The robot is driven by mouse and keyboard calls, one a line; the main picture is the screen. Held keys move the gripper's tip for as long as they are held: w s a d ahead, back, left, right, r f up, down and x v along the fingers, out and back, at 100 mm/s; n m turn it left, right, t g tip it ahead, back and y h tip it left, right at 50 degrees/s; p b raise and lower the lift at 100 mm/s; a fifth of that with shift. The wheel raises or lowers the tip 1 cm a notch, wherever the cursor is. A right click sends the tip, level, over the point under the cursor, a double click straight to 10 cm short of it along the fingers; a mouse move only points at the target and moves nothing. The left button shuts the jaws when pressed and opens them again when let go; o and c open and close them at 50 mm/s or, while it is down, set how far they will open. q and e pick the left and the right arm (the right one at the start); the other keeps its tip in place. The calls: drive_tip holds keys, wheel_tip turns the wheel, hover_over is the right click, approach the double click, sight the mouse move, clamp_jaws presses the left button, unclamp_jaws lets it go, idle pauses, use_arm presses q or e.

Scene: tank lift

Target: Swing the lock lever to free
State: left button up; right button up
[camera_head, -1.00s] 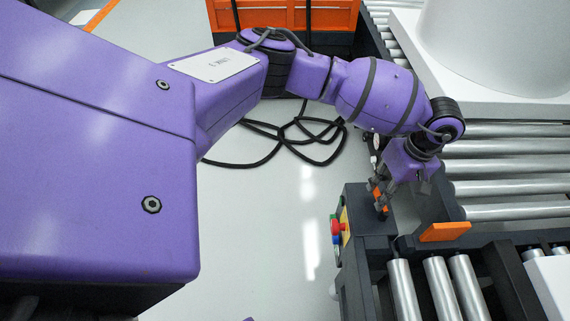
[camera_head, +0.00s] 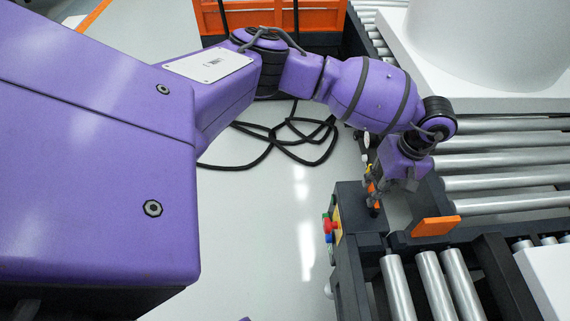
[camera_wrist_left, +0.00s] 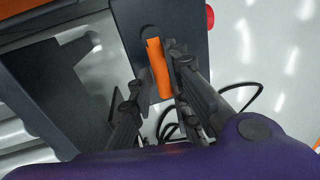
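The lock lever is an orange bar on a dark box (camera_head: 352,212) at the conveyor corner. In the left wrist view the lever (camera_wrist_left: 158,68) stands upright at the picture's top middle, on the dark face. In the head view only a bit of its orange shows beside my fingers. My left gripper (camera_head: 376,190) is over the box. In the left wrist view its fingers (camera_wrist_left: 157,80) are apart, one on each side of the lever, the right finger closer to it. Contact with the lever cannot be told. My right gripper is not in view.
A red button (camera_head: 331,226) sits on the box's left side. An orange plate (camera_head: 436,226) stands to the right of the box. Roller conveyors (camera_head: 500,165) fill the right, with a large white tank (camera_head: 490,45) behind. Black cable (camera_head: 275,145) lies on the open floor.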

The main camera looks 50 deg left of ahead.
use_arm(q)
drive_tip(key=shift+o, duration=1.4)
drive_tip(key=shift+w+d+r, duration=0.1)
drive_tip(key=shift+d+r, duration=0.05)
drive_tip(key=shift+d, duration=0.1)
drive_tip(key=shift+a, duration=0.1)
drive_tip(key=r, duration=0.4)
drive_tip(key=w+d+r, duration=0.1)
drive_tip(key=r, duration=0.6)
drive_tip(key=shift+w+d+r, duration=0.15)
drive_tip(key=shift+w+r, duration=0.2)
drive_tip(key=shift+w, duration=0.05)
drive_tip(key=shift+s+f, duration=0.1)
